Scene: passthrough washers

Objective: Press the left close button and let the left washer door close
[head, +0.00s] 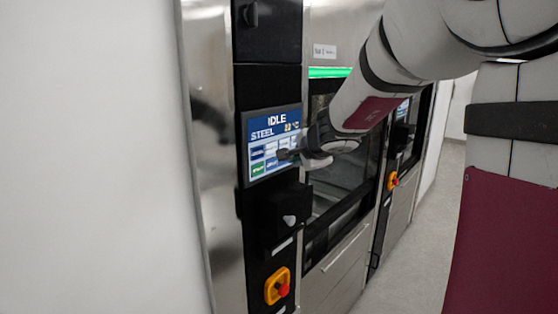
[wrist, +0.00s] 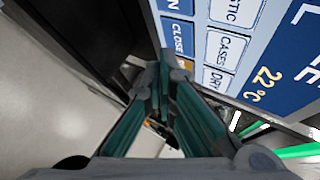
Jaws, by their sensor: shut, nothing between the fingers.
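The left washer's touch screen (head: 262,128) reads "IDLE", "STEEL" and "22 °C", with small tiles below. My gripper (head: 284,155) is shut and empty, its tips in front of the screen's lower right part. In the wrist view the closed fingertips (wrist: 166,62) lie beside the blue tile marked "CLOSE" (wrist: 178,38), overlapping its end. I cannot tell whether they touch the screen. The left washer's front (head: 340,172) shows a dark window area right of the screen, partly hidden by my arm. I cannot tell how far its door is open.
A green light strip (head: 330,72) runs above the washer opening. A black box (head: 283,215) juts out below the screen, above an orange-and-red emergency button (head: 277,286). A second washer with its own screen (head: 402,110) stands farther right. The floor (head: 420,225) in front is clear.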

